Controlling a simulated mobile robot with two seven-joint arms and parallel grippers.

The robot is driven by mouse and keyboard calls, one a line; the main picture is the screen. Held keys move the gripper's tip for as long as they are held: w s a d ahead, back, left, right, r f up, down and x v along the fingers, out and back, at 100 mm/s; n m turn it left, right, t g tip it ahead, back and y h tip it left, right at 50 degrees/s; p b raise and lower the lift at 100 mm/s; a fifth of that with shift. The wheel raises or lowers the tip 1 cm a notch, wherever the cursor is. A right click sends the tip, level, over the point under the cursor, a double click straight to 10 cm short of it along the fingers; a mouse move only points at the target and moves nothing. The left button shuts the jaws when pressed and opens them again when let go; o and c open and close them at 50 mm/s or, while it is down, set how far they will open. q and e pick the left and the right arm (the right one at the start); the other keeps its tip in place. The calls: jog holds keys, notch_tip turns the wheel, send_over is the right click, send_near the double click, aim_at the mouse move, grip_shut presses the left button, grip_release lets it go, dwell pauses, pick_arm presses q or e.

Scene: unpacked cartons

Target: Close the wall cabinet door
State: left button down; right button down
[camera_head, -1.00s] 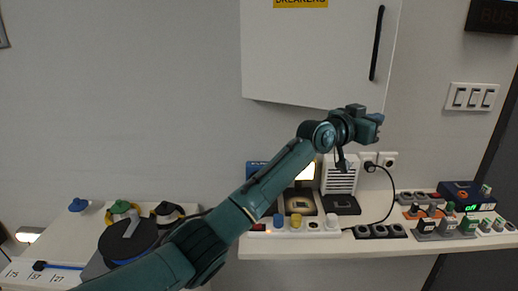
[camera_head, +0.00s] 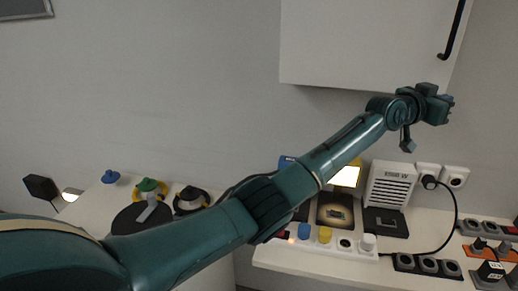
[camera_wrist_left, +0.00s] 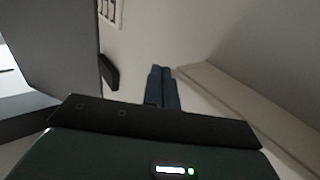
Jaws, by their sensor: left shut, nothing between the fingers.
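The white wall cabinet door (camera_head: 365,45) fills the upper right of the head view, cut off at the top. Its black bar handle (camera_head: 452,30) is near its right edge. I cannot tell how far the door stands ajar, if at all. My left gripper (camera_head: 449,110) is just below the cabinet's lower right corner in the picture, apart from the handle. In the left wrist view its two fingers (camera_wrist_left: 163,88) are together with nothing between them. My right gripper is not in view.
Below is a white shelf (camera_head: 300,262) with switches, a grey vented box (camera_head: 391,185), a lit display and sockets. A black cable (camera_head: 456,215) hangs from a wall plug. Several knobs stand at the left.

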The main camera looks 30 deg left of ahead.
pick_arm(q)
jog(key=shift+w+a, duration=0.1)
jog(key=shift+w, duration=0.15)
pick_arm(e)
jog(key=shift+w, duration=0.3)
pick_arm(q)
jog(key=shift+r, duration=0.1)
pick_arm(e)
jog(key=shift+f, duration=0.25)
